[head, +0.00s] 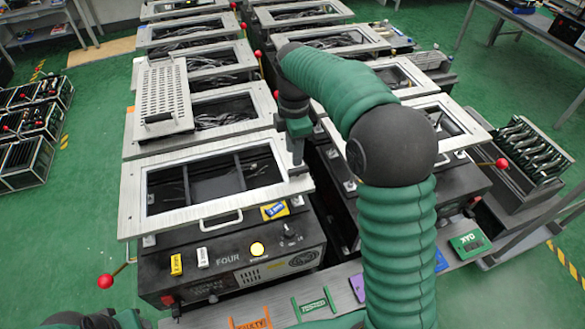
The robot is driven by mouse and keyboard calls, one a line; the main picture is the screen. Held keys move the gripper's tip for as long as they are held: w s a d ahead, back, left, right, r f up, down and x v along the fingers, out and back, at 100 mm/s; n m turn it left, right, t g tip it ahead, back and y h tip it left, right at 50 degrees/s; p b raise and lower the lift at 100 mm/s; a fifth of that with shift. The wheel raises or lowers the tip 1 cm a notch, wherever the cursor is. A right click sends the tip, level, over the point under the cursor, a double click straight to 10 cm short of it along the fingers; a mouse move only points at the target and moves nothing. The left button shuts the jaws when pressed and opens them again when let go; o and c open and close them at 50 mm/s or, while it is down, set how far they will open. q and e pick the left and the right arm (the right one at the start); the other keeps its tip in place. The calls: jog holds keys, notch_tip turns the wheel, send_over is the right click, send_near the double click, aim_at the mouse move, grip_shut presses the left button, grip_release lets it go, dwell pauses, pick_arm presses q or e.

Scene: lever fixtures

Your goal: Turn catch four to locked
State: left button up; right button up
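The fixture labelled FOUR (228,260) stands at the front left, a black box with a pale metal frame lid (150,222) lying over it. A lever with a red ball knob (105,281) sticks out at its left side. My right gripper (297,168) points down at the right edge of this lid. The gripper and my arm hide what lies directly there, so I cannot tell which part is the catch or its position. The gripper's fingers are too small and dark to tell open from shut. Only green and black parts of my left arm show at the bottom left.
More framed fixtures stand close behind and to the right, one with a red knob (502,163). A metal ledge with a green TESTED tag (314,304) runs along the front.

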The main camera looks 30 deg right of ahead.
aim_at(294, 170)
notch_tip(294, 170, down, 6)
jog(key=shift+f, duration=0.25)
grip_shut()
